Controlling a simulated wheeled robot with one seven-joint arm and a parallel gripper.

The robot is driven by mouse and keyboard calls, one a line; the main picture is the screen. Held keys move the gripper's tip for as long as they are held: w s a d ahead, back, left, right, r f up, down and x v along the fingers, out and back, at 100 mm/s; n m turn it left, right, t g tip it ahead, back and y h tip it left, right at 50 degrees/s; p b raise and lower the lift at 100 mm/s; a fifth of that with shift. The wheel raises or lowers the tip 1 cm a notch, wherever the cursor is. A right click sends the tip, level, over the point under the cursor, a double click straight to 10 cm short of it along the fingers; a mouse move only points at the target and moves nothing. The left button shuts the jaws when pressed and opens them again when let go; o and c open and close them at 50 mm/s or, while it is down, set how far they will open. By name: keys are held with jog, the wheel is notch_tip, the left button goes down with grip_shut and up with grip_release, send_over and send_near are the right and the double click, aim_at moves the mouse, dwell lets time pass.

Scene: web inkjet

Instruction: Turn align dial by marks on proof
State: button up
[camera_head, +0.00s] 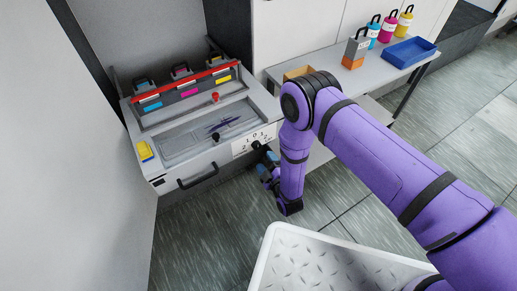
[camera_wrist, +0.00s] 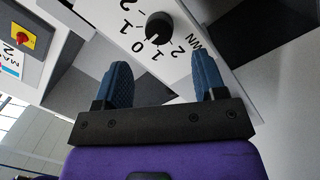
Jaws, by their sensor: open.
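The align dial is a round black knob (camera_wrist: 158,27) on a white plate with the numbers 2, 1, 0, 1, 2 around it. In the head view the numbered plate (camera_head: 241,148) is on the printer's front, at its right end. My gripper (camera_wrist: 162,78) is open and empty, its two blue fingers spread wide with the dial ahead between them, apart from it. In the head view my gripper (camera_head: 266,170) is close to the plate. A pale sheet (camera_head: 188,140) with a dark smudge lies in the printer's open bay; I cannot read marks on it.
The printer holds cyan, magenta and yellow cartridges (camera_head: 190,92) under a red bar. A black drawer handle (camera_head: 198,177) juts from its front. A shelf at right holds several bottles, a blue tray (camera_head: 408,53) and an orange-and-grey container (camera_head: 355,50). A red knob on yellow (camera_wrist: 20,38) is at left.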

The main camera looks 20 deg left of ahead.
aim_at(258, 147)
jog(key=x, duration=0.7)
jog(key=c, duration=0.9)
